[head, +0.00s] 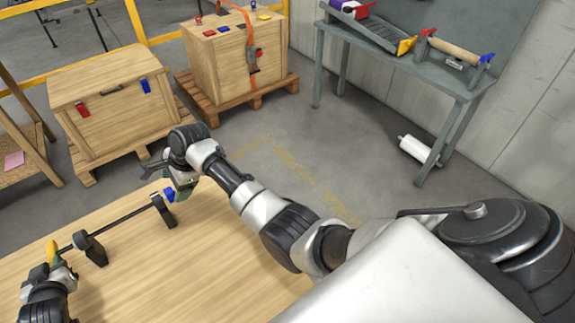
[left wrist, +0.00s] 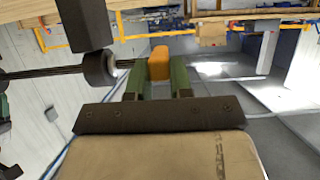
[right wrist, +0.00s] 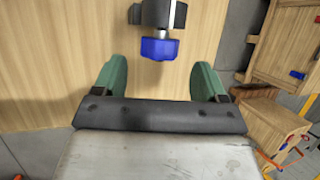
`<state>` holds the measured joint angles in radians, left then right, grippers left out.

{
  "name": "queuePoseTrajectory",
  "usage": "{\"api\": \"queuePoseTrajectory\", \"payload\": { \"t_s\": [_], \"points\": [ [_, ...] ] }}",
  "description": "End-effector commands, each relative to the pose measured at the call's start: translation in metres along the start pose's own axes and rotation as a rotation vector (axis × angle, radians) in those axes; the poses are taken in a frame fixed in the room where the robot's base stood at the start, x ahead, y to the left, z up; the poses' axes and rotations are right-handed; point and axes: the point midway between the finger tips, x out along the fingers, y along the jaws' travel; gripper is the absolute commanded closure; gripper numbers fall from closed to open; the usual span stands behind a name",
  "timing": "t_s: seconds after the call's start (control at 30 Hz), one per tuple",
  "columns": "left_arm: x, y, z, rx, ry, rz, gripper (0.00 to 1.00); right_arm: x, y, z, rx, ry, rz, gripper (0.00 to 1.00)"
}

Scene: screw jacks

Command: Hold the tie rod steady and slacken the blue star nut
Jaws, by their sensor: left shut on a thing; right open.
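The dark tie rod (head: 131,215) lies across dark supports on the wooden table. The blue star nut (head: 169,194) sits at its far end. A yellow-orange handle (head: 52,251) is at the near left end. My left gripper (head: 58,263) is shut on this handle, which shows between the green fingers in the left wrist view (left wrist: 159,63). My right gripper (head: 172,185) is at the nut end. In the right wrist view, its green fingers (right wrist: 158,75) are wide apart, with the blue star nut (right wrist: 159,48) centred just ahead of them, apart from both.
Two dark supports (head: 91,249) carry the rod above the wooden table (head: 145,275). Wooden crates (head: 112,103) on pallets stand beyond the table. A grey bench (head: 425,76) stands against the wall, with a white roll (head: 415,148) on the floor below it.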

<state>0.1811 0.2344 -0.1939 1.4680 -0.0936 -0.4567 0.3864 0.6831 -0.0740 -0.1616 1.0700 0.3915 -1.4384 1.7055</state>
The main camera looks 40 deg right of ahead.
Motion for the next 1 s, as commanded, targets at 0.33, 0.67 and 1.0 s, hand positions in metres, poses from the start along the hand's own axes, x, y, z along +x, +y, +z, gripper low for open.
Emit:
{"api": "queuePoseTrajectory", "payload": {
  "t_s": [0.33, 0.67, 1.0],
  "points": [
    [0.000, 0.000, 0.000, 0.001, -0.001, -0.001, 1.00, -0.066, -0.001, 0.000, -0.002, 0.001, -0.006, 0.28],
    [0.000, 0.000, 0.001, 0.001, -0.001, -0.001, 1.00, -0.064, 0.014, -0.039, -0.050, 0.017, -0.009, 0.28],
    [0.000, 0.000, 0.001, 0.000, -0.001, 0.000, 1.00, -0.035, 0.038, -0.096, -0.137, 0.053, -0.022, 0.28]
  ]
}}
